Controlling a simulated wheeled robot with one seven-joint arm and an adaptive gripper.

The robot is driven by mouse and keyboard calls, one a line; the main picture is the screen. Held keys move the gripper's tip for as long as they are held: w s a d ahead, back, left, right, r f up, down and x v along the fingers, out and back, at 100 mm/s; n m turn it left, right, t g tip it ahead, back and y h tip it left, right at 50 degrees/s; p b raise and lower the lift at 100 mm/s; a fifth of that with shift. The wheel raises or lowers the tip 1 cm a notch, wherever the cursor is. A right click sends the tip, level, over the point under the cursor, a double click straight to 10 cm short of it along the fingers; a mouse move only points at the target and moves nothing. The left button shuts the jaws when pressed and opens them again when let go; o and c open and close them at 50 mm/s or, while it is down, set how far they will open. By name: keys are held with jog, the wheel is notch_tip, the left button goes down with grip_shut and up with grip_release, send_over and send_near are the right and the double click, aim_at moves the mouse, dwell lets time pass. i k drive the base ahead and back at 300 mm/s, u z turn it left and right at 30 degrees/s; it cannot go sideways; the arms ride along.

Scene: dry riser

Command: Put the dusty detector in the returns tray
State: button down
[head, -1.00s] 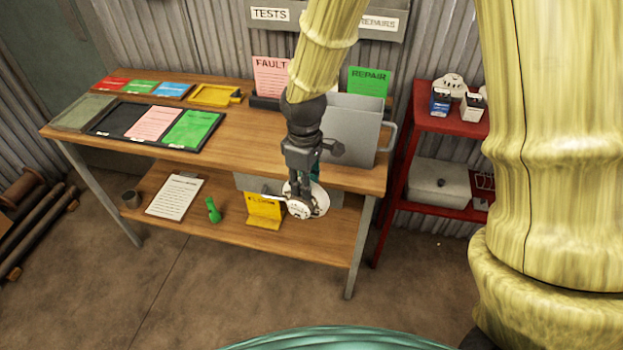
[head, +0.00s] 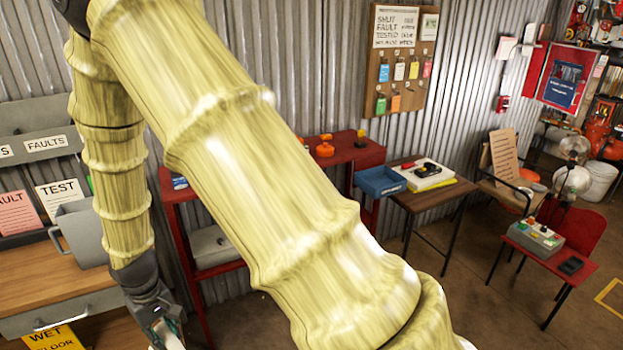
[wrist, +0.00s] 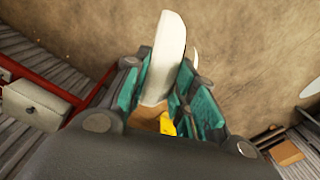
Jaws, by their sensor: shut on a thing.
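The detector (wrist: 165,62), a white disc seen nearly edge-on in the wrist view, is held between the teal pads of my gripper (wrist: 172,90). My gripper also shows at the bottom left of the head view (head: 168,332), beside the workbench's right end and partly cut off by the frame edge. Dust on the detector cannot be made out here. A blue open tray (head: 381,182) with a white label on its front stands right of the red shelf, well away from my gripper. Its label is too small to read.
The wooden workbench (head: 45,275) is at left, with a yellow wet-floor sign (head: 58,338) below. The red shelf (head: 352,154) stands behind my arm. A small dark table (head: 432,197) carries a cream and yellow stack. A red chair (head: 580,235) is at right.

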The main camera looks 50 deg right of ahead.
aim_at(379, 186)
jog(key=z, duration=0.4)
jog(key=k, duration=0.9)
jog(key=z, duration=1.1)
jog(key=i, duration=1)
jog(key=z, duration=0.4)
jog(key=i, duration=1.2)
jog(key=u, duration=0.4)
